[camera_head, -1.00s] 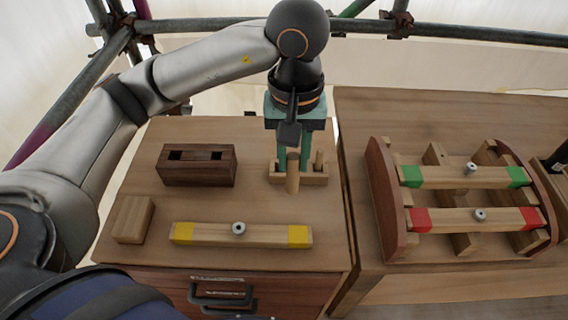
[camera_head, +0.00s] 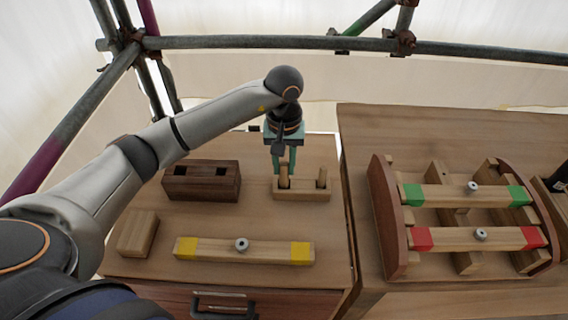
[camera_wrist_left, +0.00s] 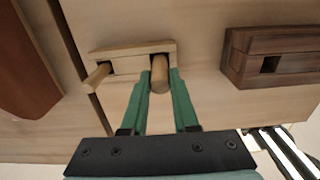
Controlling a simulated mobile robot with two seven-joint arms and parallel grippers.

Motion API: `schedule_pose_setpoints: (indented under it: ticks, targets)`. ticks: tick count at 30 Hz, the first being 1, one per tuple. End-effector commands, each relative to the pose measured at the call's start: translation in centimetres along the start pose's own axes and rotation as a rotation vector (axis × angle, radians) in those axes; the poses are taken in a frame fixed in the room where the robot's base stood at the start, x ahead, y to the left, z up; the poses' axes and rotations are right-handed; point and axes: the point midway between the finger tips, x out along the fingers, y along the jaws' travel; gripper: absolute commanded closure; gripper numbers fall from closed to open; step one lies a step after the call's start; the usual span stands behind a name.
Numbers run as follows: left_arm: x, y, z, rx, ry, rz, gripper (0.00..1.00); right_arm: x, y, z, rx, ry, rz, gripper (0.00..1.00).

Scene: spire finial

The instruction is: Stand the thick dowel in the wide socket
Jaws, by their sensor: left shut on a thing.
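The light wooden socket block (camera_head: 302,194) sits near the back of the left cabinet top. The thick dowel (camera_head: 284,174) stands upright at the block's left socket in the head view, its lower end hidden there. My left gripper (camera_head: 285,178) is shut on this dowel, just above the block. In the left wrist view, the dowel (camera_wrist_left: 160,76) shows between my gripper's green fingers, at the block's (camera_wrist_left: 130,54) dark opening. A thinner dowel (camera_head: 321,179) stands in the block's other socket; it leans outward in the wrist view by perspective (camera_wrist_left: 97,76). My right gripper is not in view.
A dark block with two square holes (camera_head: 201,184) stands left of the socket block. A yellow-ended bar (camera_head: 265,251) and a small wooden block (camera_head: 138,233) lie nearer. A rack (camera_head: 383,220) with green-ended and red-ended bars occupies the right table.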

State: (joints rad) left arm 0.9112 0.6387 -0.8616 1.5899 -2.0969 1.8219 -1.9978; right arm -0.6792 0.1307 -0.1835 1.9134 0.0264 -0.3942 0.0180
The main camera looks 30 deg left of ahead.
Motion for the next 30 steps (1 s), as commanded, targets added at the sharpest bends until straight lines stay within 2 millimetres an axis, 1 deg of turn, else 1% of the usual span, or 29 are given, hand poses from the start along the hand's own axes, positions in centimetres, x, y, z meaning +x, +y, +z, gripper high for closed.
schedule_pose_setpoints:
  ticks: [3, 10, 14, 15, 21, 23, 30]
  targets:
    - [0.70, -0.01, -0.03, -0.002, 0.000, 0.001, 1.00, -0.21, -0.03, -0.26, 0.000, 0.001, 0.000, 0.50]
    - [0.80, 0.00, -0.06, -0.001, 0.002, 0.001, 1.00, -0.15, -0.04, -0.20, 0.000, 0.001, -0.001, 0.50]
    - [1.23, 0.00, -0.06, -0.001, 0.002, 0.001, 1.00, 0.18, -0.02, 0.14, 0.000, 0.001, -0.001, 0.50]
    - [1.14, 0.00, -0.05, -0.001, 0.002, 0.001, 0.70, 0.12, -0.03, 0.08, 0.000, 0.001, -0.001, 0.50]
    - [1.07, 0.00, -0.04, -0.001, 0.002, 0.001, 0.47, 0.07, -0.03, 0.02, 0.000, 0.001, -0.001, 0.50]
    - [1.06, 0.00, -0.04, -0.001, 0.002, 0.001, 0.42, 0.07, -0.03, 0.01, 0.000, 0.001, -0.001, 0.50]
    - [0.98, 0.01, -0.03, -0.001, 0.002, 0.001, 0.42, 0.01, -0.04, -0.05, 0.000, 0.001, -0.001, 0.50]
